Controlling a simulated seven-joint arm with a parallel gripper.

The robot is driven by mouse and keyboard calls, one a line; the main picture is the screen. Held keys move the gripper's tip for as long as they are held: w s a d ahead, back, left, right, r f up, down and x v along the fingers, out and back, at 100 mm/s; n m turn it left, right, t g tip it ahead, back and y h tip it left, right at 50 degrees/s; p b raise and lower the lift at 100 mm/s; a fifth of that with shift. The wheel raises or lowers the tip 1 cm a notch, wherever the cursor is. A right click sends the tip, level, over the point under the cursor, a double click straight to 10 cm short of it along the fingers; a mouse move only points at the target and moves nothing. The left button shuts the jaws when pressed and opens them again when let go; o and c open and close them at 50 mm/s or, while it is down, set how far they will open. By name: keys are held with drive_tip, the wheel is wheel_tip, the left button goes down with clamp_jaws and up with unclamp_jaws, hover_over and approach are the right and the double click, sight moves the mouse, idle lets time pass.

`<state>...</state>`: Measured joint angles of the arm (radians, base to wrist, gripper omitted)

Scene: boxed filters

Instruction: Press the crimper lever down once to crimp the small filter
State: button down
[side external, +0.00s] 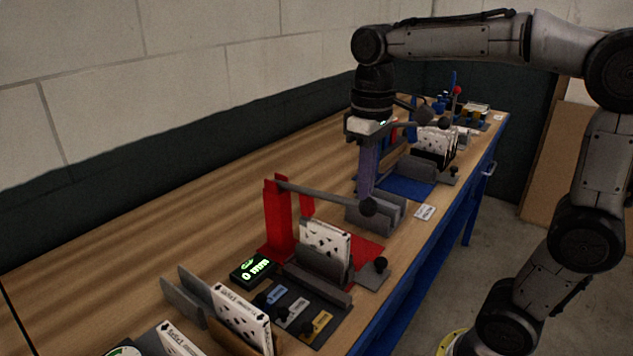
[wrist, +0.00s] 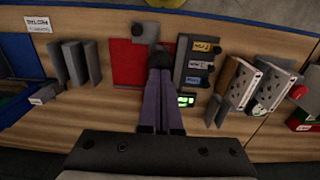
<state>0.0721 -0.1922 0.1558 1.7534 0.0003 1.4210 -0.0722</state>
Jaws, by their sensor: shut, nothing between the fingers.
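The red crimper (side external: 279,225) stands on the bench in the side view, and its red base (wrist: 128,60) shows in the wrist view. Its grey lever (side external: 318,194) slopes slightly down from the red post to a black knob (side external: 368,207). A white spotted boxed filter (side external: 325,239) stands upright in the holder under the lever. My gripper (side external: 366,191) is shut and empty, pointing down with its fingertips just over the knob; I cannot tell whether they touch. In the wrist view the closed fingers (wrist: 160,82) cover part of the crimper.
A black counter with green digits (side external: 253,268) sits beside the crimper, near a dark panel with blue, white and yellow tags (side external: 298,312). More boxed filters (side external: 243,316) stand in front. Grey upright plates (side external: 376,217) and a blue station (side external: 406,187) lie behind. The bench's left side is clear.

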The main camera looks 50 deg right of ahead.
wheel_tip(320, 180, up, 8)
drive_tip(key=shift+r, duration=0.25)
idle(0.7)
drive_tip(key=s+a+f+t, duration=0.2)
drive_tip(key=s+f, duration=0.1)
drive_tip(key=s, duration=0.7)
wheel_tip(320, 180, down, 12)
drive_tip(key=s+t, duration=0.1)
drive_tip(key=t, duration=0.2)
drive_tip(key=shift+s+r+t, duration=0.2)
drive_tip(key=shift+t, duration=0.1)
